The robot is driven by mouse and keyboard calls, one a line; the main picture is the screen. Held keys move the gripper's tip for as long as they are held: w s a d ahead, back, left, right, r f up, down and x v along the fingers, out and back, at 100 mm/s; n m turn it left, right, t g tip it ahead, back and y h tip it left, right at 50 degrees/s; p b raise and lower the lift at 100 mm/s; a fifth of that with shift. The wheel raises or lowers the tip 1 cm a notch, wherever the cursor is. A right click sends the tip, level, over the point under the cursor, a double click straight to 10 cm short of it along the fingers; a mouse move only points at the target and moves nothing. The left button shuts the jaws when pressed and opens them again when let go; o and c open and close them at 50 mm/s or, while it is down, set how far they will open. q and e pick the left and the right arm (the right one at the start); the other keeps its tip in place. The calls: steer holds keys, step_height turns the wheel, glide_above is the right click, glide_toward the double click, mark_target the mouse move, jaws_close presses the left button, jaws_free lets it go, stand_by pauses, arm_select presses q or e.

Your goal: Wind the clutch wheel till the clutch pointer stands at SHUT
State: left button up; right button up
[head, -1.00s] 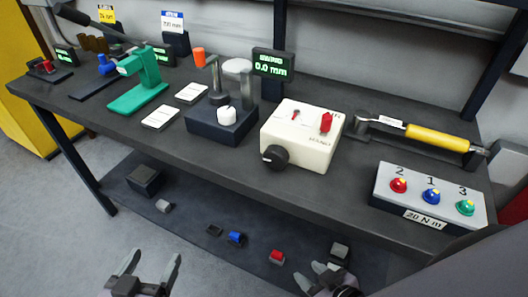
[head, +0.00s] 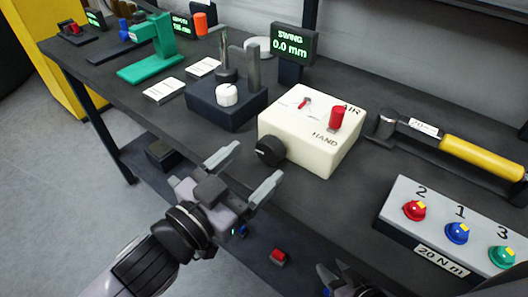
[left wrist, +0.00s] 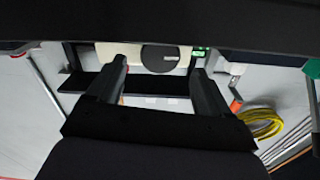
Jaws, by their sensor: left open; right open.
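The clutch box (head: 305,150) is a white block on the bench. Its black clutch wheel (head: 270,151) sticks out of the front face. A small red pointer (head: 304,104) lies on top; the marks around it are too small to read. My left gripper (head: 244,172) is open and empty, in front of the bench, with its fingers toward the wheel and apart from it. In the left wrist view the wheel (left wrist: 158,59) shows between the open fingertips (left wrist: 159,69). My right gripper (head: 338,274) is open at the bottom edge, partly cut off.
A red lever (head: 337,118) stands on the box near the words AIR and HAND. A dark block with a white knob (head: 227,94) stands to the left. A yellow-handled wrench (head: 480,157) and a button box (head: 400,190) are at right. A lower shelf holds small parts.

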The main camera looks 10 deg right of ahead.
mark_target(267, 154)
arm_select(q)
steer(key=shift+x, duration=1.9)
arm_select(e)
steer(key=shift+d, duration=0.25)
arm_select(q)
steer(key=c, duration=1.1)
steer(key=shift+o, duration=0.3)
steer(key=shift+r+m+p, duration=0.15)
steer(key=shift+m+p, duration=0.75)
steer(key=shift+p, duration=0.2)
steer(key=shift+s+m+p, duration=0.1)
steer(key=shift+m+p, duration=0.5)
steer(key=shift+m, duration=0.2)
steer(key=shift+f+m, duration=0.25)
steer(key=shift+m, duration=0.15)
arm_select(e)
steer(key=shift+s+d+r, duration=0.15)
steer(key=shift+d+r, duration=0.05)
steer(key=shift+r, duration=0.25)
steer(key=shift+s+d+r, duration=0.15)
steer(key=shift+r, duration=0.3)
